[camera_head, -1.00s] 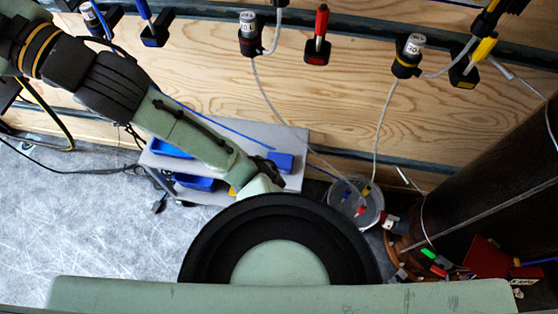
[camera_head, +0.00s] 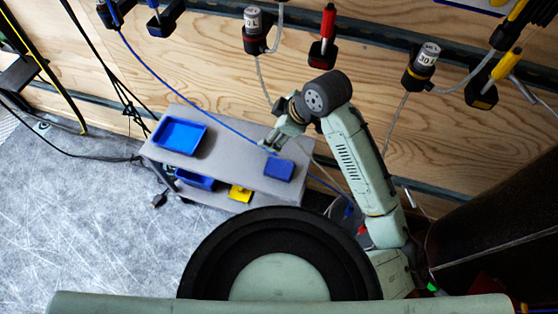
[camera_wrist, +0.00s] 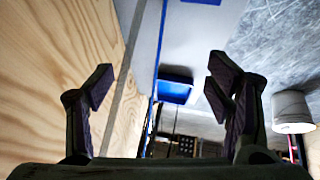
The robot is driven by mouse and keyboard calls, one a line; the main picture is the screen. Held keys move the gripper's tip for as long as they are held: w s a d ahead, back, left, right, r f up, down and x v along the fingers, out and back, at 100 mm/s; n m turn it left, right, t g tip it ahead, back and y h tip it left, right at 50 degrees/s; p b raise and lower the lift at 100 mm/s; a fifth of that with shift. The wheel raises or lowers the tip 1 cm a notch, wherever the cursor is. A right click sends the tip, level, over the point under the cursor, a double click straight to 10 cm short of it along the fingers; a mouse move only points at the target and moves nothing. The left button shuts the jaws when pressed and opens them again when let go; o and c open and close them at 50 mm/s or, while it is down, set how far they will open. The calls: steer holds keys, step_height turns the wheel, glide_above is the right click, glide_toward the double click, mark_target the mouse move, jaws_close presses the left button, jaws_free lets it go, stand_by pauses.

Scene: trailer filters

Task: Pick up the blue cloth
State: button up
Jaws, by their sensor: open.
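A small, dark blue, flat block-like piece, which looks like the folded blue cloth (camera_head: 279,169), lies near the right end of the grey table's top (camera_head: 225,150). My gripper (camera_head: 268,147) is above the table's far edge, just behind and left of the cloth in the picture, apart from it as far as I can tell. In the wrist view my gripper (camera_wrist: 160,85) has its two fingers wide apart with nothing between them.
A blue tray (camera_head: 180,136) sits on the table's left end. A blue bin (camera_head: 194,180) and a yellow item (camera_head: 240,193) are on the lower shelf. A blue hose (camera_head: 190,85) runs down across the table. A wooden wall (camera_head: 200,60) with hanging tools stands behind.

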steer(key=g, duration=0.2)
glide_toward(280, 167)
steer(key=r, duration=0.2)
steer(key=shift+h, duration=0.4)
steer(key=x, duration=0.5)
steer(key=shift+s+d+f, duration=0.2)
steer(key=shift+s+d, duration=0.05)
steer(key=shift+d, duration=0.05)
steer(key=x, duration=0.2)
steer(key=p+x, duration=0.1)
steer(key=x, duration=0.2)
steer(key=shift+w+a+f, duration=0.15)
steer(key=shift+w+a, duration=0.05)
steer(key=shift+a, duration=0.2)
steer(key=c, duration=1.1)
steer(key=shift+c, duration=0.2)
